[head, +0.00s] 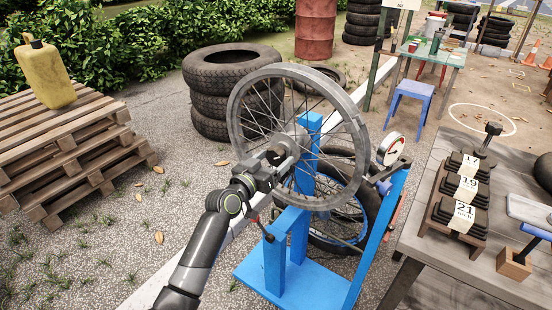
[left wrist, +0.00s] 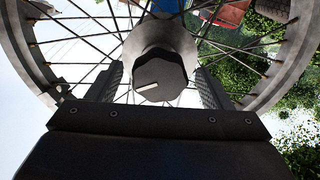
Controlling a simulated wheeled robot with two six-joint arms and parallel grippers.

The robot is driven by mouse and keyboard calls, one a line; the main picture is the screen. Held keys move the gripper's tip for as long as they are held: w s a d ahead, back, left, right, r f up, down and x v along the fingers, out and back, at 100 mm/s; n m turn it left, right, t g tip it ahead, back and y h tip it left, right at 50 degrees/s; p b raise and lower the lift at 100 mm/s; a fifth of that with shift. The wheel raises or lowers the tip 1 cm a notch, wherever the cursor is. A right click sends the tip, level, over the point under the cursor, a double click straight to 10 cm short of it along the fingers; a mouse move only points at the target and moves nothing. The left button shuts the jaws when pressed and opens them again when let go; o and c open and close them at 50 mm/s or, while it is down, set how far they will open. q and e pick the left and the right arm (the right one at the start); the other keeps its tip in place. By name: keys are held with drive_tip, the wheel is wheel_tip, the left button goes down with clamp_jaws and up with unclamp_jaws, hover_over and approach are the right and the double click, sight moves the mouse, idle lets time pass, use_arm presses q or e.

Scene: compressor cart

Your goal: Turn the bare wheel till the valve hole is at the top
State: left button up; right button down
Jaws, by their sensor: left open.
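The bare grey spoked wheel (head: 236,110) stands upright on a blue stand (head: 276,262), its rim without a tyre. It also fills much of the left wrist view (left wrist: 22,50). My left gripper (head: 284,150) is at the hub, in front of the wheel. In the left wrist view the open fingers (left wrist: 160,90) stand on either side of the dark faceted hub end (left wrist: 160,76), with a gap showing at each side. A pale line marks that hub end. I cannot make out the valve hole for certain. My right gripper is in neither view.
A round gauge (head: 390,149) sits on the stand's right side. A blue-rimmed wheel (head: 318,240) is low behind the stand. Stacked tyres (head: 205,103) and pallets (head: 70,150) are left; a bench (head: 425,250) with numbered blocks is right. Gravel is open between pallets and stand.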

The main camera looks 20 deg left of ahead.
use_arm(q)
drive_tip(key=shift+x, duration=0.9)
drive_tip(key=c, duration=1.4)
